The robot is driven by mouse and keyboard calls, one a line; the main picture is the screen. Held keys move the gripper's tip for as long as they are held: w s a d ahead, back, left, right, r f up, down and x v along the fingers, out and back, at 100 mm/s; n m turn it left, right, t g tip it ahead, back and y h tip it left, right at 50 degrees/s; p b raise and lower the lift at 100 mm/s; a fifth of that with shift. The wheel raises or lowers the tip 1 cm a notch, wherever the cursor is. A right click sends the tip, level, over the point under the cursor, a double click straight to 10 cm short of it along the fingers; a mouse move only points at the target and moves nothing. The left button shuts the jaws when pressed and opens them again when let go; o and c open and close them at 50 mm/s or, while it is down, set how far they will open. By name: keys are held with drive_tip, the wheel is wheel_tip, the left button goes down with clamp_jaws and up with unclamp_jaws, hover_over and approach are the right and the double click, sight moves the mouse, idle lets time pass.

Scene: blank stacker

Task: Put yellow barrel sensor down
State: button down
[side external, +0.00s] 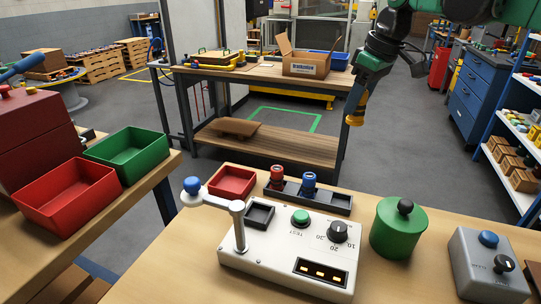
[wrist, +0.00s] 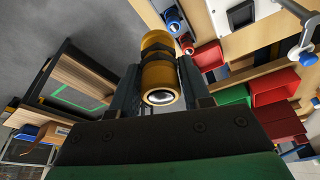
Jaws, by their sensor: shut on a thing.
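The yellow barrel sensor (side external: 355,108) hangs from my gripper (side external: 362,88), high over the floor gap between the front bench and the rear table. In the wrist view the sensor (wrist: 160,82) sits between the two fingers of my gripper (wrist: 163,92), its round lens end facing the camera. The fingers are shut on it. A red sensor (side external: 277,177) and a blue sensor (side external: 308,184) stand in a dark rack (side external: 338,203) on the front bench. The rack's right part looks empty.
The white test box (side external: 270,257) with a lever and a small dark tray (side external: 260,214) are near the rack. A red tray (side external: 232,182), green canister (side external: 398,230) and grey box (side external: 485,270) share the bench. Red (side external: 66,205) and green (side external: 128,152) bins stand left.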

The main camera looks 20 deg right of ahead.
drive_tip(key=a+r, duration=0.2)
drive_tip(key=a, duration=0.7)
drive_tip(key=a+r, duration=0.2)
drive_tip(key=a, duration=0.8)
drive_tip(key=s+x, duration=0.1)
drive_tip(key=x, duration=0.5)
drive_tip(key=s+d+x, duration=0.1)
drive_tip(key=x, duration=0.5)
drive_tip(key=s+d+f+x, duration=0.1)
drive_tip(key=s+x, duration=0.1)
drive_tip(key=x, duration=0.4)
drive_tip(key=shift+w+f, duration=0.15)
drive_tip(key=shift+f, duration=0.35)
drive_tip(key=shift+f, duration=0.35)
drive_tip(key=shift+c, duration=2)
unclamp_jaws()
